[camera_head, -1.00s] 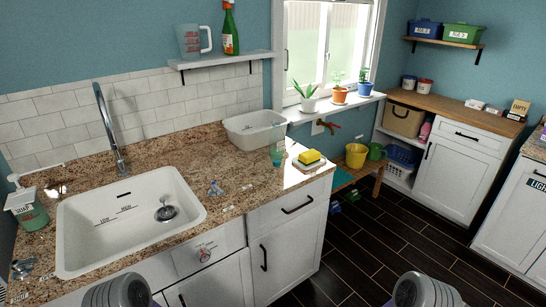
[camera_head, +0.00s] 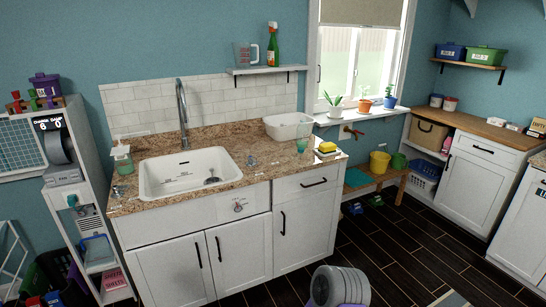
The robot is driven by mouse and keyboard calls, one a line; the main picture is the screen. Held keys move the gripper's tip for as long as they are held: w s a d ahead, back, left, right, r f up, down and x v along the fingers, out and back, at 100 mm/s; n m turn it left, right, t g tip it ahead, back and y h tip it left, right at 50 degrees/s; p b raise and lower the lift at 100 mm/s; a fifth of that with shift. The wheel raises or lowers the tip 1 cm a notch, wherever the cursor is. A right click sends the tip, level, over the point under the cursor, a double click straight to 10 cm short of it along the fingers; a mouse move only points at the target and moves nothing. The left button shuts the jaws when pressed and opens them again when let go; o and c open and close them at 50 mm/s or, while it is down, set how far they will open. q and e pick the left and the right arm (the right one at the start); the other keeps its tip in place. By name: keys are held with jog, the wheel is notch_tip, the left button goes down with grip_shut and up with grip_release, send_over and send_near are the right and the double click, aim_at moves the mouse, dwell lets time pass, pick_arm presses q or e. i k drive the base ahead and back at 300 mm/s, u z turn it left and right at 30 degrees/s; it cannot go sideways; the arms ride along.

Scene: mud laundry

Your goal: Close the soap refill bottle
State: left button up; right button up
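A translucent green bottle (camera_head: 302,145) stands on the granite counter right of the sink, beside a yellow sponge (camera_head: 327,147). A soap dispenser with a white pump top (camera_head: 121,158) stands at the counter's left end. I cannot tell for sure which of these is the soap refill bottle, or whether the green bottle has a cap on it. A small clear object (camera_head: 250,161) lies on the counter right of the sink, and another (camera_head: 118,191) lies near the front left corner; both are too small to identify. Neither gripper shows; a grey part of my arm is at the bottom.
The white sink (camera_head: 225,158) is set in the granite counter (camera_head: 237,176), with a tall faucet (camera_head: 182,115) behind it. A white basin (camera_head: 288,124) stands at the back right. A shelving unit (camera_head: 72,170) stands left. Dark floor (camera_head: 400,245) is open at right.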

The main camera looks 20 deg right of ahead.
aim_at(303, 134)
jog(key=z, duration=0.2)
jog(key=i, duration=0.2)
jog(key=z, duration=1.05)
jog(key=i, duration=1.8)
jog(key=u, duration=0.9)
jog(key=i, duration=0.25)
jog(key=u, duration=0.3)
